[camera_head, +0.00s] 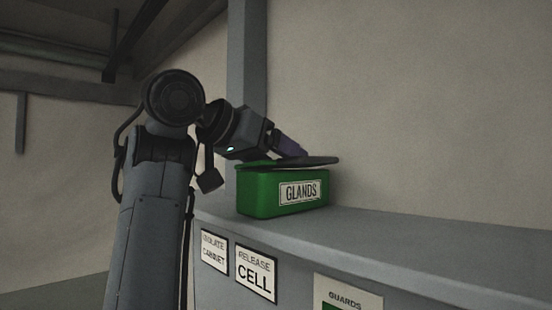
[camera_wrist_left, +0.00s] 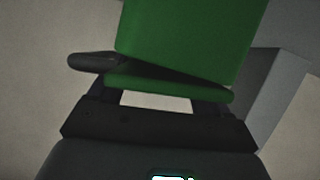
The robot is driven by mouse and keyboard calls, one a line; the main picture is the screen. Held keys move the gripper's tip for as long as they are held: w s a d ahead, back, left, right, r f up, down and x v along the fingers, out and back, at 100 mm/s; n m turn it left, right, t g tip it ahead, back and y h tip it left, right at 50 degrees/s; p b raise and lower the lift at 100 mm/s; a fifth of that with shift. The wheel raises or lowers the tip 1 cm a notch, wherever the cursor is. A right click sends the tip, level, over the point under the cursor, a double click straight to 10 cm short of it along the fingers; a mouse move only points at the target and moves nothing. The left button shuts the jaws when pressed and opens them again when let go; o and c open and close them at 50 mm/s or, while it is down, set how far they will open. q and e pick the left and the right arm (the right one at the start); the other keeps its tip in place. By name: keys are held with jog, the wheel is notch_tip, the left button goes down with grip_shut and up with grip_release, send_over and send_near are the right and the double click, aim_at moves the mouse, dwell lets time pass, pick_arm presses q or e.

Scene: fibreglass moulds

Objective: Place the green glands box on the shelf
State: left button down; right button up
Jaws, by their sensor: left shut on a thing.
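The green glands box (camera_head: 283,193) is at the shelf (camera_head: 390,240), upright, with its label facing me. Its underside is at the level of the shelf's top, and I cannot tell whether it rests fully on it. My left gripper (camera_head: 308,159) reaches in from the left and is shut on the box at its top. In the left wrist view the green box (camera_wrist_left: 190,40) fills the upper middle, and the left gripper's fingers (camera_wrist_left: 155,95) are at its near edge. My right gripper is in neither view.
The shelf's front carries signs, among them a "RELEASE CELL" sign (camera_head: 256,273) and a "GUARDS" sign (camera_head: 347,296). A grey post (camera_head: 248,60) rises behind the box against the wall. The shelf top right of the box is clear.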

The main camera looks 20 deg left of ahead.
pick_arm(q)
jog(key=shift+f, duration=0.1)
grip_release()
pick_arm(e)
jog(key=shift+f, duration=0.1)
pick_arm(q)
jog(key=shift+r, duration=0.2)
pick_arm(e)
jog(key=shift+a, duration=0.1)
pick_arm(q)
jog(key=shift+s+r, duration=0.15)
jog(key=shift+s, duration=0.1)
jog(key=shift+v, duration=1.75)
jog(key=shift+a, duration=0.1)
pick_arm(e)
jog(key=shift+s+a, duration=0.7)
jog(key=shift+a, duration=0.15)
